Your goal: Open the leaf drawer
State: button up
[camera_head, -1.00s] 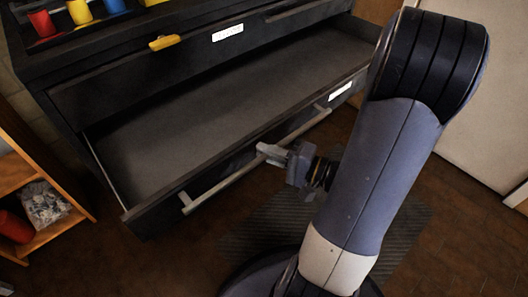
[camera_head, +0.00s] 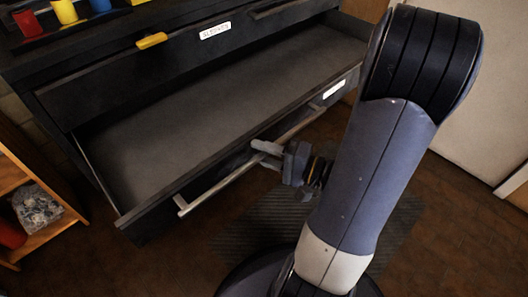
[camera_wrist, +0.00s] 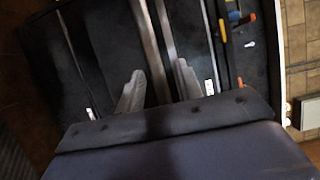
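A wide dark drawer (camera_head: 205,135) stands pulled far out of the black cabinet, its inside bare and grey. Its front carries a long pale bar handle (camera_head: 215,187) and a small white label (camera_head: 334,89) too small to read. My gripper (camera_head: 264,152) is at the middle of the handle, reaching it from the right. In the wrist view the two fingers of my gripper (camera_wrist: 158,84) are spread apart, with a pale bar running between them. No firm grip on the bar shows.
The drawer above is shut, with a white label (camera_head: 215,31) and a yellow object (camera_head: 151,40) at its front. Coloured bins (camera_head: 65,12) stand on top. A wooden shelf (camera_head: 50,238) is at the left. Brown floor lies before the drawer.

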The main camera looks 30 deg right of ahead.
jog(key=p+v, duration=0.1)
jog(key=v, duration=0.9)
jog(key=shift+s+d, duration=0.25)
jog(key=shift+s, duration=0.05)
jog(key=shift+a, duration=0.1)
dwell(0.5)
jog(key=shift+b+x, duration=0.5)
jog(key=shift+x, duration=4.75)
jog(key=shift+w, duration=0.1)
jog(key=shift+r, duration=0.1)
